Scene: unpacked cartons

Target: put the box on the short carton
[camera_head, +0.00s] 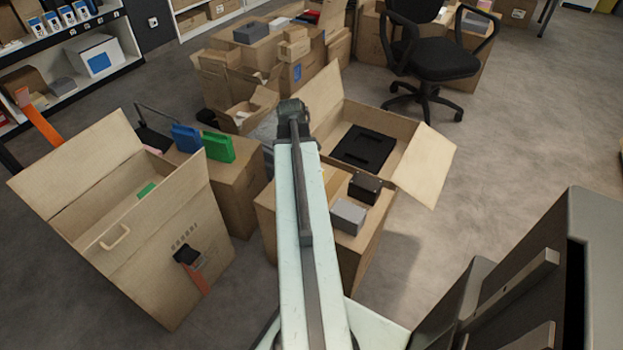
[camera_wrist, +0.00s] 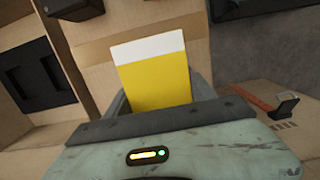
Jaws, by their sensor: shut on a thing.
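My gripper (camera_wrist: 160,95) is shut on a yellow box with a white end (camera_wrist: 157,75), seen in the wrist view between the two grey fingers. Behind the box is the taped brown top of a low carton (camera_wrist: 107,45); I cannot tell whether they touch. In the head view this low carton (camera_head: 376,238) stands in the middle, partly behind my arm. A dark box (camera_head: 364,187) and a grey box (camera_head: 348,216) sit on its right part.
A tall open carton (camera_head: 150,245) with a tape dispenser (camera_head: 190,260) on its front stands left. A carton with blue (camera_head: 186,138) and green (camera_head: 219,147) items is behind it. An open carton with a black insert (camera_head: 363,148) adjoins behind.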

